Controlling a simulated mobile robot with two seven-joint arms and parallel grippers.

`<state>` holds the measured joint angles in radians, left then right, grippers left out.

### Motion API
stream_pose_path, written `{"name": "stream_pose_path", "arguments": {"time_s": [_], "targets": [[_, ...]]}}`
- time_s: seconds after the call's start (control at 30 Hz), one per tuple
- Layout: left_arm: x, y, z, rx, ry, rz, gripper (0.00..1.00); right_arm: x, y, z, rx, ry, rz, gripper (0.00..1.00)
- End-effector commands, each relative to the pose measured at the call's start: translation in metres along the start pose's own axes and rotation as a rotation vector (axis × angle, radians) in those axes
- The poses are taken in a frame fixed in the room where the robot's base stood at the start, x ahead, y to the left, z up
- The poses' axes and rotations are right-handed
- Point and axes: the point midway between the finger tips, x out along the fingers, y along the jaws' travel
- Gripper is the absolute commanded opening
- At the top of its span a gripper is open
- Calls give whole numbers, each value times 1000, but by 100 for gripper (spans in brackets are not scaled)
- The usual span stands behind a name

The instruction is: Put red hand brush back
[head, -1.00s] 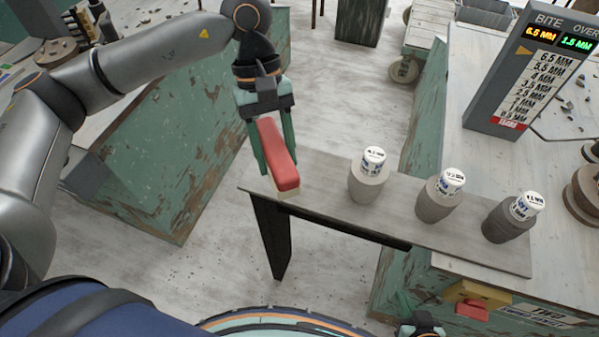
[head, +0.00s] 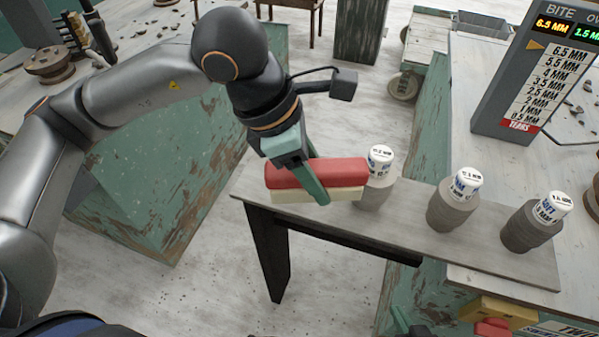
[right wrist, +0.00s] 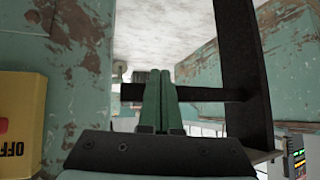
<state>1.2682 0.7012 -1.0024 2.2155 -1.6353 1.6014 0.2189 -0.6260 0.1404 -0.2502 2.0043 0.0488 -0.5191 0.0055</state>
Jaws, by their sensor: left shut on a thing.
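The red hand brush (head: 345,172) has a red back and a pale cream bristle side facing down. My left gripper (head: 312,184) is shut on it near its middle. The brush lies crosswise over the left end of the narrow grey bench (head: 410,232). Its right end overlaps the leftmost grey clay piece (head: 372,195) in the head view; I cannot tell whether they touch. My right gripper (right wrist: 160,103) shows in the right wrist view with its green fingers together and nothing between them.
Two more grey clay pieces with white printed tops, a middle one (head: 452,208) and a right one (head: 530,228), stand on the bench. A BITE display board (head: 530,70) stands behind. A yellow switch box (right wrist: 22,125) is near my right gripper.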

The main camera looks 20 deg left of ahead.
Motion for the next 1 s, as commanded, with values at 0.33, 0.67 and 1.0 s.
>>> {"name": "stream_pose_path", "arguments": {"time_s": [0.33,0.67,1.0], "targets": [[29,82,-25,-11,3,-1,5,-3,1,-3,-1,0,4,0],[71,120,-47,-3,2,-2,5,-4,2,12,4,-27,6,0],[100,130,-62,-3,5,-4,5,-5,2,9,3,-22,7,0]]}}
